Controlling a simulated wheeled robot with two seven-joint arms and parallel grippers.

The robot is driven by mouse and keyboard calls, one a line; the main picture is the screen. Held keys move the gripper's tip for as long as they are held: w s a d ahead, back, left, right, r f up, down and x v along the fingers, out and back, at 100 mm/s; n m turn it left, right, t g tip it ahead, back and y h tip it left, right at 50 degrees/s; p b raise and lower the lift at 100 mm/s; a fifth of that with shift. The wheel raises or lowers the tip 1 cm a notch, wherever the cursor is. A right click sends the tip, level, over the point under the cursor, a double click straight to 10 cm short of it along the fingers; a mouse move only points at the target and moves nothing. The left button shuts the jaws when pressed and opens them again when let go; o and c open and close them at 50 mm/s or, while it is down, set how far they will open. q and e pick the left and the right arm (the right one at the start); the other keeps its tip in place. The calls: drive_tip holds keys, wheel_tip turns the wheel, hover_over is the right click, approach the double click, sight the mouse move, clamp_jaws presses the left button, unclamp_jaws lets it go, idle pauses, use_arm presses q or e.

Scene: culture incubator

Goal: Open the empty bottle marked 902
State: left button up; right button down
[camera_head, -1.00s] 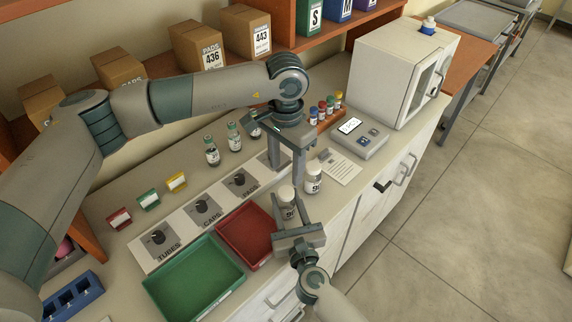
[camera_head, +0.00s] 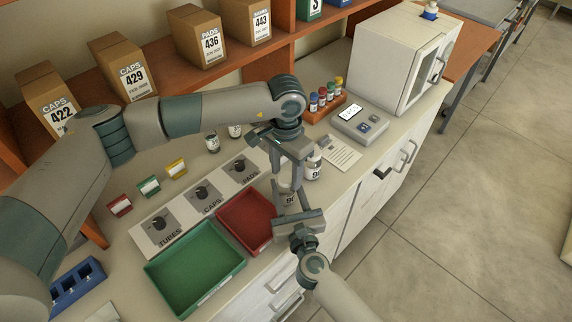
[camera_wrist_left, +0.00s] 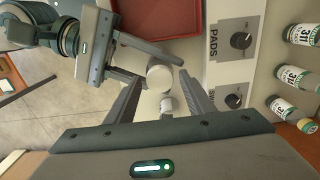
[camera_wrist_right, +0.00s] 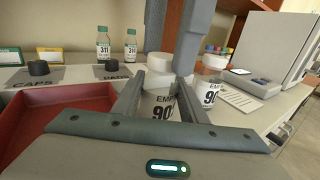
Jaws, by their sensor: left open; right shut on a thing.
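A white-capped bottle (camera_wrist_right: 161,103) labelled "EMP… 90…" stands upright in my right gripper (camera_head: 291,203); the label's last digit is hidden. My right gripper is shut on its body, and its fingers also show in the right wrist view (camera_wrist_right: 160,100). My left gripper (camera_head: 288,183) is open and points down at this bottle's cap. In the left wrist view the white cap (camera_wrist_left: 160,77) lies between the spread left fingers. I cannot tell whether they touch it. A second similar bottle (camera_wrist_right: 210,92), also reading "90…", stands to the right and behind.
A red tray (camera_head: 268,238) and a green tray (camera_head: 158,275) lie left of the held bottle. A device with a display (camera_head: 360,123), a rack of coloured vials (camera_head: 324,106) and a white incubator (camera_head: 390,60) stand at the back right. Several labelled vials (camera_wrist_right: 103,45) stand behind.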

use_arm(q)
drive_tip(key=shift+f, duration=0.1)
drive_tip(key=shift+c, duration=0.5)
drive_tip(key=c, duration=1.1)
